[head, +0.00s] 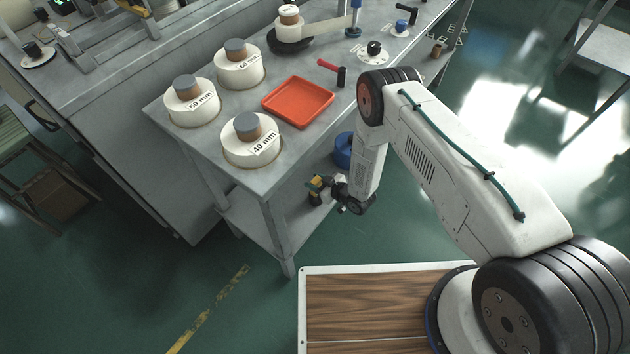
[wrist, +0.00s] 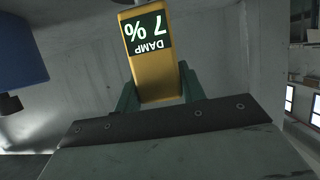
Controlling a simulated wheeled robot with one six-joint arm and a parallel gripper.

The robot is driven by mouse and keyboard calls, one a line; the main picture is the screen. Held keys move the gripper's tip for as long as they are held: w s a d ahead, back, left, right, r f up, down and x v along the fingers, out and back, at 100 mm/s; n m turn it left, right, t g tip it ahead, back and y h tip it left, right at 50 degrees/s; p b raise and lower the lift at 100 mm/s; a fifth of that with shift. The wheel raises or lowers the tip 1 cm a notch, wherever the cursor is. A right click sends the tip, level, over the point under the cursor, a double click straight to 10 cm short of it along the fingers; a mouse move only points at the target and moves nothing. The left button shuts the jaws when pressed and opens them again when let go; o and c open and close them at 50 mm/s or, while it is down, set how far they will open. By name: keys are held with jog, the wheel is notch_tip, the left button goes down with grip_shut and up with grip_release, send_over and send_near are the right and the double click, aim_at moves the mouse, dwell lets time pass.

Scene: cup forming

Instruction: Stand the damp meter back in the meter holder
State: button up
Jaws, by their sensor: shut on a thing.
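The damp meter (wrist: 152,75) is a yellow block with a dark green label that reads DAMP 7 %, upside down in the wrist view. My gripper (wrist: 158,88) is shut on it, with a green finger against each side. In the head view my gripper (head: 337,188) is low beside the workbench, below the top and near the lower shelf. The yellow of the meter (head: 316,183) shows at its tip. I cannot make out the meter holder in either view.
The grey workbench (head: 215,145) carries several labelled white forms, a red tray (head: 298,101) and a red-handled tool (head: 332,70). A blue container (head: 343,150) is under the benchtop close to my gripper, and a blue object (wrist: 22,48) shows left in the wrist view.

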jog(key=shift+f, duration=0.8)
dwell(0.4)
jog(key=o, duration=1.6)
jog(key=shift+r, duration=4.05)
jog(key=shift+f, duration=0.1)
